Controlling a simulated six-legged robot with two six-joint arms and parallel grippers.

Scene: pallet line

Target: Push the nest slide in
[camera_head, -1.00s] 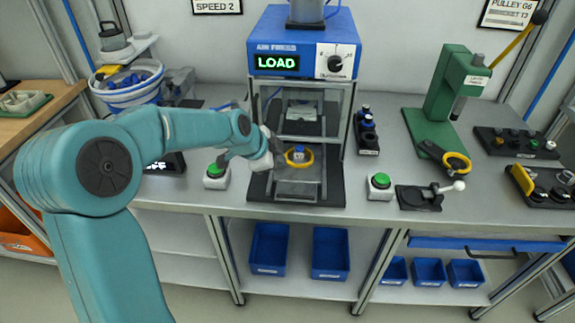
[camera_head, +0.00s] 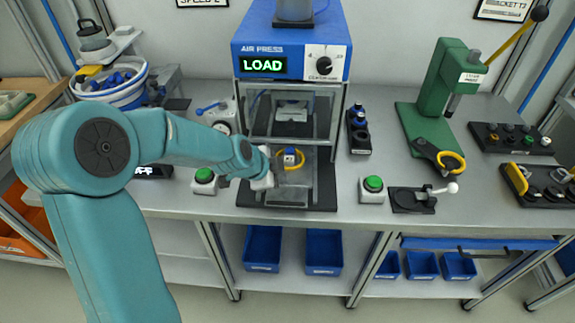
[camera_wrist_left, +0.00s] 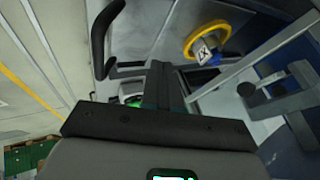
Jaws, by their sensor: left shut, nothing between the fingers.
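The nest slide (camera_head: 290,184) is a grey plate sticking out of the front of the air press (camera_head: 290,52). Its nest has a yellow ring (camera_head: 302,160) around a small blue part with a white top (camera_head: 290,152). The ring (camera_wrist_left: 189,46) and the part (camera_wrist_left: 205,52) also show in the left wrist view. My left gripper (camera_head: 279,161) is shut and empty, at the left front of the slide beside the ring. Its closed fingers (camera_wrist_left: 158,80) point toward the slide area; I cannot tell whether they touch it. My wrist hides the slide's left edge. My right gripper is not in view.
Green buttons (camera_head: 204,175) and (camera_head: 373,184) stand left and right of the press. The press display reads LOAD. A striped bowl of blue parts (camera_head: 112,88) is behind my arm. A green lever press (camera_head: 436,110) and a small clamp (camera_head: 418,198) are to the right.

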